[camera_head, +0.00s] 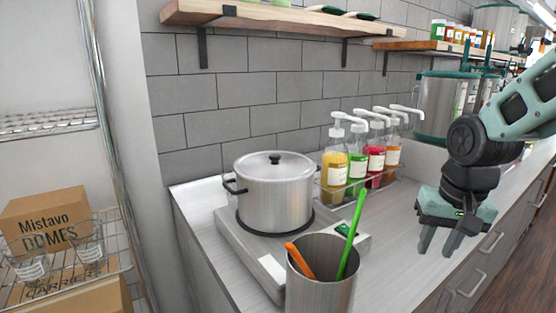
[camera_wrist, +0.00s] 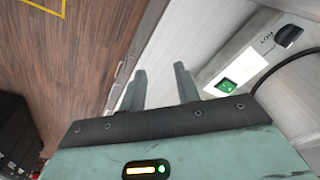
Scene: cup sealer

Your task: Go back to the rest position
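My gripper (camera_head: 438,246) hangs at the right of the head view, over the front edge of the counter (camera_head: 398,202). Its two fingers point down and stand apart with nothing between them. In the wrist view my gripper (camera_wrist: 160,70) also shows two separated fingers and an empty gap. No object touches the fingers in either view.
A steel pot (camera_head: 275,195) sits on a hot plate (camera_head: 245,258). A steel cup (camera_head: 320,277) holding green and orange utensils stands in front. Several pump bottles (camera_head: 335,165) stand behind. The wrist view shows wooden floor (camera_wrist: 75,50) and a device with a green switch (camera_wrist: 227,85).

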